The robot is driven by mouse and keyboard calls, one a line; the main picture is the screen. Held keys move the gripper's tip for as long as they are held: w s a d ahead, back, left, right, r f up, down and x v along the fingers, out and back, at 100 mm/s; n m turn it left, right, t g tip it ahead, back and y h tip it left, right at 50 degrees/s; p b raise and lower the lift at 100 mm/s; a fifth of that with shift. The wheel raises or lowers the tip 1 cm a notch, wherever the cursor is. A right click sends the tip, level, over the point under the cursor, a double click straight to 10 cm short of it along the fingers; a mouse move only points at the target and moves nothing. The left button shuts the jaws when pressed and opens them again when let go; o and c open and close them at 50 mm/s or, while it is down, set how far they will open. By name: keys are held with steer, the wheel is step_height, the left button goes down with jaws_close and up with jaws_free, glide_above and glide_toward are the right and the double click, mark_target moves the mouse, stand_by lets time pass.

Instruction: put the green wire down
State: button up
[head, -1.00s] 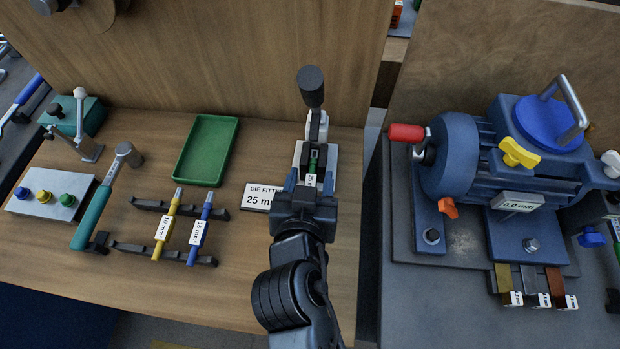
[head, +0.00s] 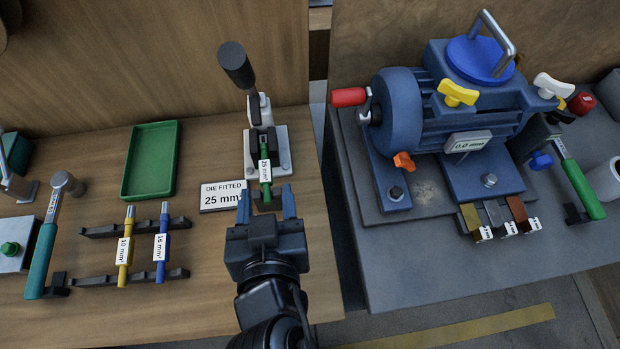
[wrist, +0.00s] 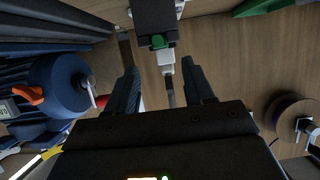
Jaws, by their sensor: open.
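The green wire (head: 264,172), with a white 25 mm² label, lies in the hand press (head: 283,150), its near end pointing towards me. My gripper (head: 267,202) is just in front of that near end, with its two fingers spread to either side and nothing held between them. In the wrist view, the open fingers of my gripper (wrist: 161,72) show a gap with a small green part (wrist: 158,42) beyond it, at the press. The wire's far end is hidden by the press.
A yellow wire (head: 125,250) and a blue wire (head: 161,246) lie across a dark rack at left. An empty green tray (head: 128,176) stands behind them. A die sign (head: 215,196) sits beside the press. A blue motor unit (head: 400,110) stands on the grey bench at right.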

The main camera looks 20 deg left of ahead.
steer(key=shift+d, duration=0.1)
